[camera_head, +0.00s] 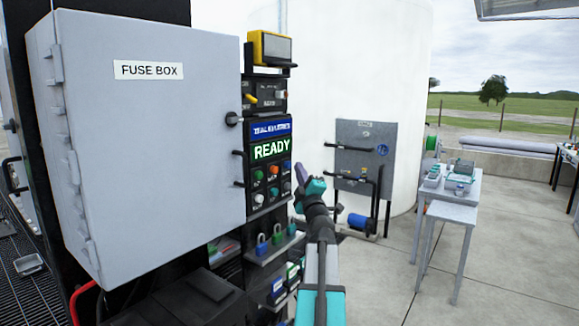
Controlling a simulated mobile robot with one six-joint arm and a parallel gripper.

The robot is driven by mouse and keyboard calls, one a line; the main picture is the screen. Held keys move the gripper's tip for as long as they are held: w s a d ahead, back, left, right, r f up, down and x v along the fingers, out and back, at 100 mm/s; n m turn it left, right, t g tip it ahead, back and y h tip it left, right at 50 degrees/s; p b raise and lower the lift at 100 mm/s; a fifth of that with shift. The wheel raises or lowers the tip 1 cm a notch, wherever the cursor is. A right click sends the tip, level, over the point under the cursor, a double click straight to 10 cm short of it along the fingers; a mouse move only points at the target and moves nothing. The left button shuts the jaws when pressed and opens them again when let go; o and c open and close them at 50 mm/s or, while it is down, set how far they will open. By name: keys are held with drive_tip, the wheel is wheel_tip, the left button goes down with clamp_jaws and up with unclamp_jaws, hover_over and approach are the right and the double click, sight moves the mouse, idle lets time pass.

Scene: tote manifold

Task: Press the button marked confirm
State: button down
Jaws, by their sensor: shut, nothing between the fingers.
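A black control panel (270,162) carries a green-lit READY display (271,149) under a blue header. Below the display are two rows of small buttons, including a green one (258,175), an orange one (273,170) and a blue one (287,166). Their labels are too small to read, so I cannot tell which is marked confirm. My gripper (300,174), with purple and teal parts, is shut and empty just right of the panel's button rows. I cannot tell whether it touches the panel.
A grey fuse box (150,210) juts out left of the panel. A yellow device (271,47) sits above. Padlocks (262,244) stand on a shelf below. A grey pump board (365,155) is behind my arm.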

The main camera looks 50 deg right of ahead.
drive_tip(key=s+p, duration=0.2)
drive_tip(key=s, duration=0.2)
drive_tip(key=shift+s, duration=0.3)
idle(1.1)
